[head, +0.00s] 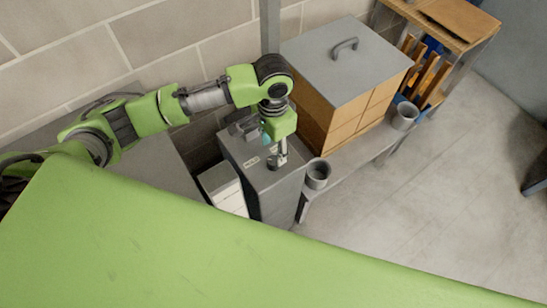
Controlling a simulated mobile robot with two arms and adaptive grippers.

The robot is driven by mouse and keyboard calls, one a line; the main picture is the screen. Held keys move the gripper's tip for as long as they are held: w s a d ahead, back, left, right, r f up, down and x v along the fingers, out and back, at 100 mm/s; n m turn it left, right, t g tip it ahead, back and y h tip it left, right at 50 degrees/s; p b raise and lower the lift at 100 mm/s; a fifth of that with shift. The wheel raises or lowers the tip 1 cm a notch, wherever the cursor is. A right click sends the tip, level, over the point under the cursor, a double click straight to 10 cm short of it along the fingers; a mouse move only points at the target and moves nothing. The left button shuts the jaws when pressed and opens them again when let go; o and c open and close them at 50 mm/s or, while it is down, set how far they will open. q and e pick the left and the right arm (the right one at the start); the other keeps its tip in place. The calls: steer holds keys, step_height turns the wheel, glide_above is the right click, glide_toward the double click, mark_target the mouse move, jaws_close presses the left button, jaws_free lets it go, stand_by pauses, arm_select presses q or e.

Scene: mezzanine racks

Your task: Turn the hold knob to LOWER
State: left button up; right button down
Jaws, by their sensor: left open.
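A dark round knob (273,163) is on the top of a grey control box (282,187) that stands by the wall. A small light label (252,161) lies beside the knob on its left. My left gripper (279,161) points down at the knob, with its fingers open and right at it. Whether the fingers touch the knob or stand around it I cannot tell. The fingers hide part of the knob, and its pointer and the marking LOWER are too small to make out. My right gripper is not in view.
A wooden box stack with a grey handled lid (345,62) stands close right of my left gripper. Two grey cups (317,174) (404,116) sit along the grey bench. A wooden rack (440,40) is at the back right. The floor (430,210) is open at right.

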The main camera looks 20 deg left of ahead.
mark_target(273, 160)
arm_select(q)
step_height(273, 160, down, 4)
step_height(273, 160, down, 2)
steer(key=shift+w+f, duration=0.1)
steer(key=shift+f, duration=0.8)
steer(key=shift+c, duration=1.1)
steer(key=c, duration=0.9)
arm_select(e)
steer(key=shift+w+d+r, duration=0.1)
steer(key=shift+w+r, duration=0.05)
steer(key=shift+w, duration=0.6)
